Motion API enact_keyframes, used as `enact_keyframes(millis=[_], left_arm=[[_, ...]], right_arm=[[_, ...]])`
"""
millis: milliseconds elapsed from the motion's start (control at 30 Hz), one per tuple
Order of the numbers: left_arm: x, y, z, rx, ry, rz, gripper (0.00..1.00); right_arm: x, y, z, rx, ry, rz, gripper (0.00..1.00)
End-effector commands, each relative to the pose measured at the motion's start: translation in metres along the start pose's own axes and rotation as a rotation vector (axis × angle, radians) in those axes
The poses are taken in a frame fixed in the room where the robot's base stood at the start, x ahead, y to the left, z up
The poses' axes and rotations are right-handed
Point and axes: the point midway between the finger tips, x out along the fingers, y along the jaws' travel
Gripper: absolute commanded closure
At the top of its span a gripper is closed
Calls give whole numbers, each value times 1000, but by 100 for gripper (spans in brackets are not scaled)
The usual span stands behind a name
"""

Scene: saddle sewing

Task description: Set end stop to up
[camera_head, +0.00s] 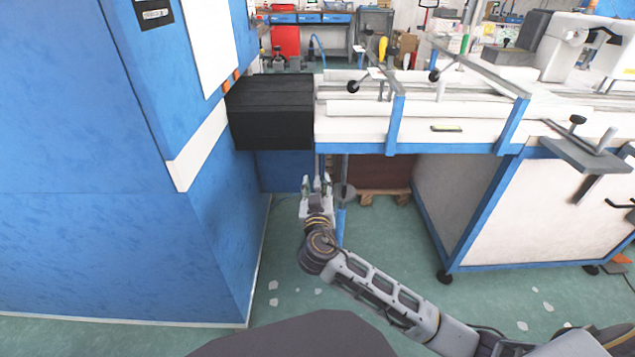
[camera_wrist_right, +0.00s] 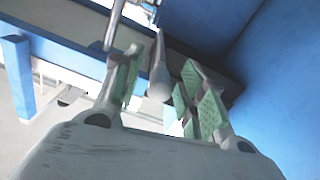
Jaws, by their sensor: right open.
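My right gripper (camera_head: 316,184) is open, below the left end of the white work table (camera_head: 362,128), with its fingers pointing up. In the right wrist view, a grey rod with a rounded end (camera_wrist_right: 159,80) stands between the open, green-padded fingers of the gripper (camera_wrist_right: 162,88). I cannot tell whether they touch it. This rod may be the end stop's lever, but I cannot be sure. In the head view the gripper hides that spot. My left gripper is not in view.
A large blue cabinet (camera_head: 90,150) stands close on the left. A black box-like part (camera_head: 271,112) bridges it and the table. A thin post (camera_head: 345,168) stands just right of my gripper. A white panel with blue frame (camera_head: 530,210) is at right. Green floor (camera_head: 400,310) is open in front.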

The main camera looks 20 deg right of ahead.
Motion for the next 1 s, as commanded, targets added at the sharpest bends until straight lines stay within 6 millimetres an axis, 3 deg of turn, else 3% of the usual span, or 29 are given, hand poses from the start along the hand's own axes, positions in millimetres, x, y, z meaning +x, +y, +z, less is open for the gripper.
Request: enact_keyframes(millis=[367,667,1000], left_arm=[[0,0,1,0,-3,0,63],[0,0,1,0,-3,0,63],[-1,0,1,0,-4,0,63]], right_arm=[[-1,0,0,0,0,0,60],[-1,0,0,0,0,0,99],[-1,0,-2,1,0,1,100]])
